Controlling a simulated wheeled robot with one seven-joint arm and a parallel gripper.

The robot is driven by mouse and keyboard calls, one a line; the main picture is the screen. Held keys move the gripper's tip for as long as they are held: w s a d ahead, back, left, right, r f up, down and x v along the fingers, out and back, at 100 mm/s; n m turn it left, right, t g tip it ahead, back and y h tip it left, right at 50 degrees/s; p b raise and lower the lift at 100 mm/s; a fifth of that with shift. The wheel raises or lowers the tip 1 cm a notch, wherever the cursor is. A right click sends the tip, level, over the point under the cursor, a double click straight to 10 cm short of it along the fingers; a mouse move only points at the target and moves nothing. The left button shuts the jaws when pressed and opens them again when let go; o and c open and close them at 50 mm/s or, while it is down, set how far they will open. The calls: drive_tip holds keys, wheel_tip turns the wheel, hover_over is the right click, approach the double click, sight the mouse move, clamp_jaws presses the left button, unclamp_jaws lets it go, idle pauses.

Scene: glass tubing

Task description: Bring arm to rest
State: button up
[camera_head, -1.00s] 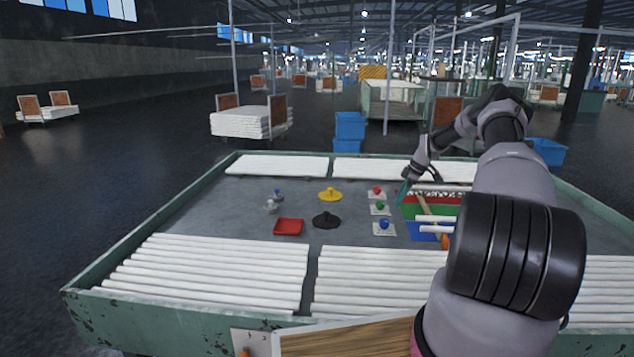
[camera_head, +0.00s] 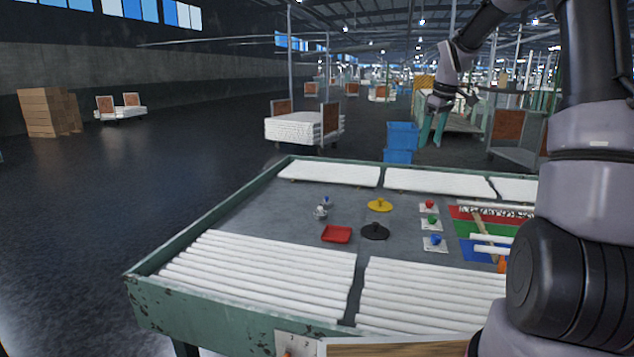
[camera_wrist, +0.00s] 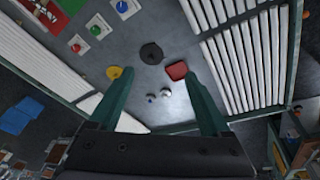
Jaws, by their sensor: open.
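My gripper (camera_head: 432,128) is raised above the far side of the green-edged table (camera_head: 215,219), clear of everything on it. In the wrist view my gripper (camera_wrist: 160,85) has its two teal fingers spread wide, with nothing held between them. The wrist camera looks down on the table top from a height. My arm crosses the right of the head view and hides the table's right part.
White tubes (camera_head: 262,277) lie along the table's near and far edges. In between are a red tray (camera_head: 336,234), yellow (camera_head: 380,205) and black (camera_head: 375,231) knobbed discs, small knobbed plates (camera_head: 434,241) and coloured mats (camera_head: 488,229). Blue bins (camera_head: 402,136) stand beyond.

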drive_tip(key=s+a+r+m+t, duration=0.1)
drive_tip(key=s+a+r+m, duration=0.3)
drive_tip(key=s, duration=0.5)
drive_tip(key=s+a+r+m+t, duration=0.1)
drive_tip(key=s+a+r+m, duration=0.1)
drive_tip(key=s+r, duration=0.6)
drive_tip(key=s+a+m+t, duration=0.1)
drive_tip(key=s+m, duration=0.1)
drive_tip(key=s, duration=0.7)
drive_tip(key=s+a+f+m+t+y, duration=0.1)
drive_tip(key=s+m, duration=0.2)
drive_tip(key=s, duration=0.6)
drive_tip(key=shift+a+f+m+t, duration=0.3)
drive_tip(key=shift+a, duration=0.05)
